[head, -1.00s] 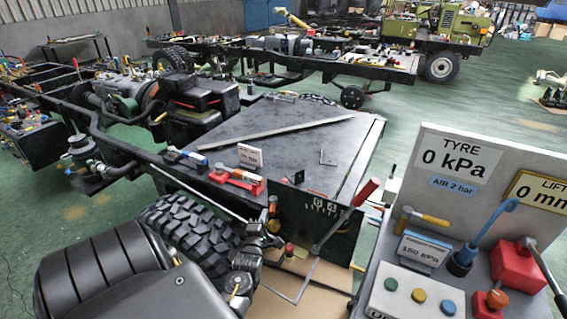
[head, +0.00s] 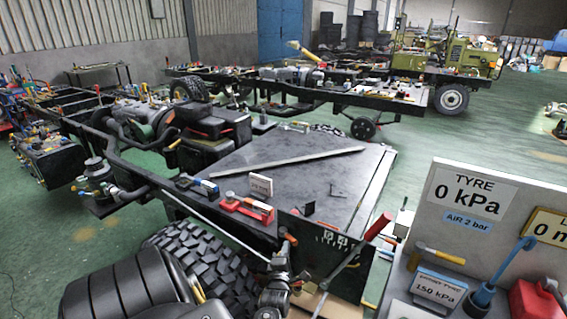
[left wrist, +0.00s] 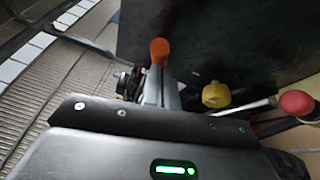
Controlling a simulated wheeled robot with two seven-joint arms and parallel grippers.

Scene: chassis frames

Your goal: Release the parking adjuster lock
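In the head view my left gripper (head: 278,284) is low in the middle, at the front corner of the dark chassis, close to a lever with a red handle (head: 378,227). In the left wrist view an orange-capped post (left wrist: 160,52) stands just beyond the gripper's dark body. A yellow knob (left wrist: 215,95) is to its right, and a red ball end (left wrist: 297,103) on a rod is farther right. I cannot tell which part is the parking adjuster lock. The fingertips are not clear, and no grasp can be made out. My right gripper is out of view.
A dark flat deck (head: 290,180) carries a red tool block (head: 246,207) and a small sign (head: 261,186). A black tyre (head: 205,265) is beside my left arm. A panel marked TYRE 0 kPa (head: 470,195) stands at right. Green floor is open behind.

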